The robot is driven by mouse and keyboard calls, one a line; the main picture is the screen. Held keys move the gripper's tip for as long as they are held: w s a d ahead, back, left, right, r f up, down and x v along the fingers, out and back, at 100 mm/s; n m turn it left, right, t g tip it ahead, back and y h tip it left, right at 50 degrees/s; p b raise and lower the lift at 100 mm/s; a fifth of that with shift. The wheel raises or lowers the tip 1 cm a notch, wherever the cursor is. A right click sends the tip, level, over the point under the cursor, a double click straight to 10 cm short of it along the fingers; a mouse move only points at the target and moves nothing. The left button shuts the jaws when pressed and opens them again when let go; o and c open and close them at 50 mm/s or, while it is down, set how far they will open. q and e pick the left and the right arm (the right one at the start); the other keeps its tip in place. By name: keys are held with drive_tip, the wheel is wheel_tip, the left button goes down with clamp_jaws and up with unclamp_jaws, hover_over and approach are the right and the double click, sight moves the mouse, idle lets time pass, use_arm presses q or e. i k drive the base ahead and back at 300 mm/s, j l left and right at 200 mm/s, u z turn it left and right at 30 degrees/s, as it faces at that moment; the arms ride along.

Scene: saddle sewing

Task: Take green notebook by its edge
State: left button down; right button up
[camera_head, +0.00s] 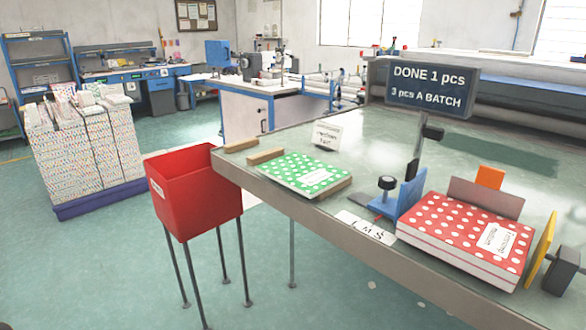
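The green notebook (304,174) with white dots lies flat on the left part of the grey table. Its front right edge sits at the table's front edge, with a wooden strip (337,188) beside or under it there. Neither of my grippers shows in the head view.
A red dotted notebook stack (455,235) lies at the right between a blue bracket (407,197) and a yellow plate (541,237). A red bin (196,193) on legs stands left of the table (262,189). A sign (430,88) and small card (328,135) stand behind. Wooden blocks (265,156) lie near the left end.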

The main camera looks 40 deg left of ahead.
sight(310, 177)
drive_tip(key=u, duration=1.05)
drive_tip(key=i+j, duration=0.15)
drive_tip(key=j, duration=0.15)
drive_tip(key=i+j, duration=0.15)
drive_tip(key=j, duration=0.15)
drive_tip(key=i+j, duration=0.15)
drive_tip(key=j, duration=0.2)
drive_tip(key=i+j+z, duration=0.2)
drive_tip(key=j+z, duration=0.2)
drive_tip(key=j, duration=0.15)
